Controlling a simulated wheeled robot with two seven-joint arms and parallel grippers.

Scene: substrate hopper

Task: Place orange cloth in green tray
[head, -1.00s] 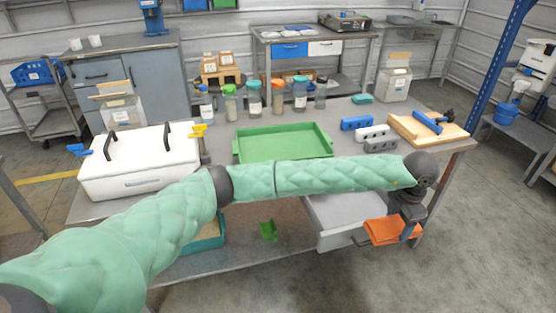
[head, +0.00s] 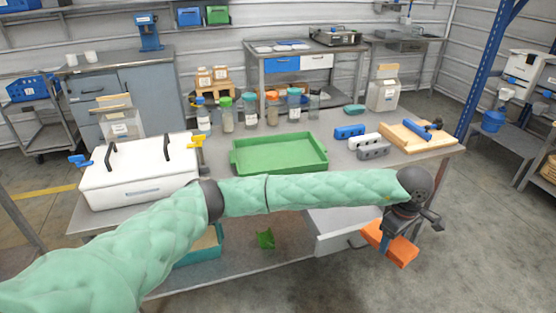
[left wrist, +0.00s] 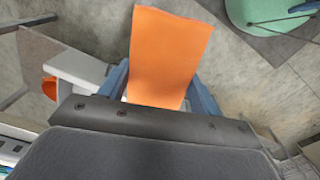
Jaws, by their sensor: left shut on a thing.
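The orange cloth (head: 402,250) hangs from my left gripper (head: 388,240), past the right front part of the workbench, in the air by the open drawer (head: 335,237). In the left wrist view the cloth (left wrist: 168,55) sticks out from between the two blue fingers (left wrist: 160,92), which are shut on it. The green tray (head: 279,154) lies on the bench top behind my left arm, to the left of the gripper, and looks empty. My right gripper is not in view.
A white lidded box (head: 140,172) stands left of the tray, several jars (head: 250,111) behind it. Blue, white and grey blocks (head: 366,141) and a wooden board (head: 412,136) lie to its right. A teal bin (head: 205,247) and a green scrap (head: 265,239) sit lower down.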

